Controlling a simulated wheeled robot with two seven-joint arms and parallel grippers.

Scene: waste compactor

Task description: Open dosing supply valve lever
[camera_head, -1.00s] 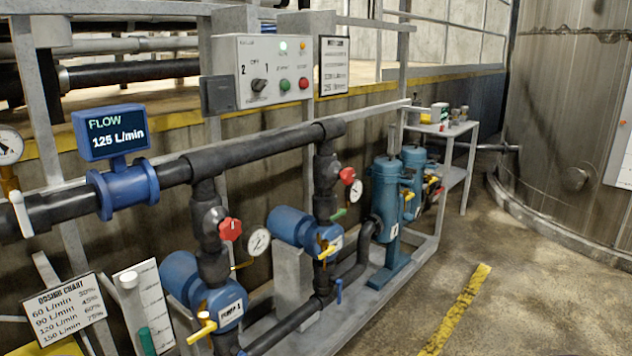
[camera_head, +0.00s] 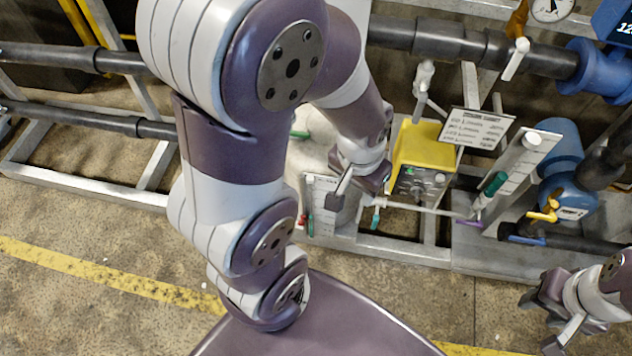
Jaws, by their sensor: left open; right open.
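A yellow dosing pump (camera_head: 424,146) stands on the frame in the middle of the view. A thin pale line runs low in front of it, with a small teal lever (camera_head: 376,217) at its left end and a purple lever (camera_head: 470,222) at its right end. No label shows which lever is the dosing supply valve. My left gripper (camera_head: 350,189) is open and empty, just above and left of the teal lever in the picture, with no clear contact. My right gripper (camera_head: 545,318) is open at the lower right, away from the levers.
A dosing chart (camera_head: 475,129) stands right of the pump, beside a gauge board with a green-handled part (camera_head: 495,183). A scaled panel (camera_head: 323,205) with a red handle is partly behind my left arm. Floor in front is clear.

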